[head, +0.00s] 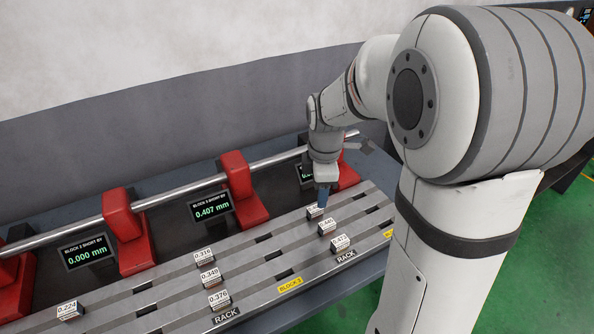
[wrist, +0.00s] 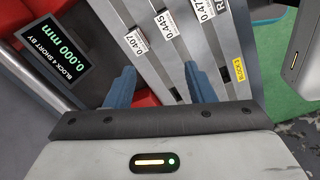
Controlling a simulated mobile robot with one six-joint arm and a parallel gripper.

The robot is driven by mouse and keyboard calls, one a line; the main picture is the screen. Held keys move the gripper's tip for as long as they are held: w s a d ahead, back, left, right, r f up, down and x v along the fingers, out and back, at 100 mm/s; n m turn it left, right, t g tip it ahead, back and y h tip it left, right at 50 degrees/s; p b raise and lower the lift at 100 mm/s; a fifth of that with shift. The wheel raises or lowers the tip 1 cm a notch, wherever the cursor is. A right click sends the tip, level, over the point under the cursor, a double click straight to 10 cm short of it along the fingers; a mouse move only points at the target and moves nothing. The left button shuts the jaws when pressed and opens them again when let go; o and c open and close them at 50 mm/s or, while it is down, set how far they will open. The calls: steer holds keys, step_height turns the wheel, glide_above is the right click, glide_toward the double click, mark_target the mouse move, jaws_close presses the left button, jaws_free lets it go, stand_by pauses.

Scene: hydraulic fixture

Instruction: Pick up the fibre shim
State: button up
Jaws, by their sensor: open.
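Several small labelled shims stand on the slotted grey rack (head: 285,262); I cannot tell by look which is the fibre one. At the right are the 0.407 shim (wrist: 137,42), the 0.445 shim (head: 327,227) and a third shim marked about 0.47 (head: 340,243). My gripper (head: 323,198) points down with blue fingers over the back shim of this right group (head: 315,212). In the wrist view my gripper (wrist: 162,80) is open, its fingers apart, with the 0.407 shim ahead of them. Nothing is seen held. Finger contact is unclear.
Shims 0.316 (head: 204,256), 0.348 (head: 209,275) and 0.376 (head: 218,299) stand mid-rack; shim 0.224 (head: 69,310) is at left. Behind are red blocks (head: 130,235) on a steel bar (head: 185,186). One display (head: 211,209) reads 0.407 mm; another (head: 86,252) reads 0.000 mm.

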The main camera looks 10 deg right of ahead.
mark_target(315, 209)
steer(key=w+f+n, duration=0.1)
steer(key=w+n, duration=0.1)
steer(key=w+f+n, duration=0.2)
steer(key=shift+a+f+g, duration=0.15)
steer(key=shift+f+g, duration=0.15)
steer(key=shift+w+f+n, duration=0.1)
steer(key=shift+f+n, duration=0.2)
steer(key=shift+n, duration=0.1)
steer(key=f, duration=0.2)
steer(key=f+p, duration=0.1)
steer(key=f, duration=0.2)
steer(key=f+p, duration=0.1)
steer(key=f, duration=0.1)
steer(key=shift+w+d+f, duration=0.2)
steer(key=shift+d+f, duration=0.1)
steer(key=shift+c, duration=0.2)
jaws_close()
steer(key=shift+r, duration=0.15)
